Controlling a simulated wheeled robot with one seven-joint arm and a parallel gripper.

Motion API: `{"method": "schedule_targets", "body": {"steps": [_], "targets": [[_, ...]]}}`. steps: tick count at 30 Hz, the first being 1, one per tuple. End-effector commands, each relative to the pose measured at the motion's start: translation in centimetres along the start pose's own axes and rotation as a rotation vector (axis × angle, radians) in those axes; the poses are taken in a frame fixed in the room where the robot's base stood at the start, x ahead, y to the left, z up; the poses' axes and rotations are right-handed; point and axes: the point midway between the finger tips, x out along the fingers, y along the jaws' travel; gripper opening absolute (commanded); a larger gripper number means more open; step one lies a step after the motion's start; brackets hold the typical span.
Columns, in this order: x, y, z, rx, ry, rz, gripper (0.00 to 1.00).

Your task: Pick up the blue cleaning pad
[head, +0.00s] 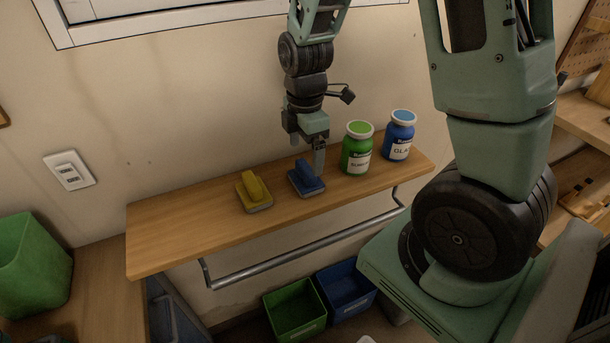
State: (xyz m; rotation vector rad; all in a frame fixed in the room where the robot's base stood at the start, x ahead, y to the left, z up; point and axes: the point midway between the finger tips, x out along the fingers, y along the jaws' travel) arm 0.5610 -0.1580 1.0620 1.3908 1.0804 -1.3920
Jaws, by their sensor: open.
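The blue cleaning pad (306,180) lies on the wooden wall shelf (165,234), with its raised handle upward. My gripper (307,158) points down right at the blue pad, with its fingers at or just above the handle. It is open, and one finger shows in front of the pad's right side. I cannot tell from this view whether the fingers touch the pad. Part of the pad's far side is hidden by my gripper.
A yellow pad (254,192) lies just left of the blue one. A green jar (356,148) and a blue jar (398,136) stand to its right. A metal rail (300,243) runs below the shelf, above green (293,310) and blue bins (345,290). The shelf's left end is clear.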

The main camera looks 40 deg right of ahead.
Motion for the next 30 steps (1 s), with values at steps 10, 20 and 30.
{"method": "schedule_targets", "body": {"steps": [10, 20, 30], "targets": [[2.5, 0.2, 0.2, 0.002, -0.002, -0.005, 0.91], [5.8, 0.4, 0.3, 0.002, 0.0, -0.002, 0.91], [6.0, 0.5, 0.3, 0.001, 0.0, 0.001, 0.69]]}}
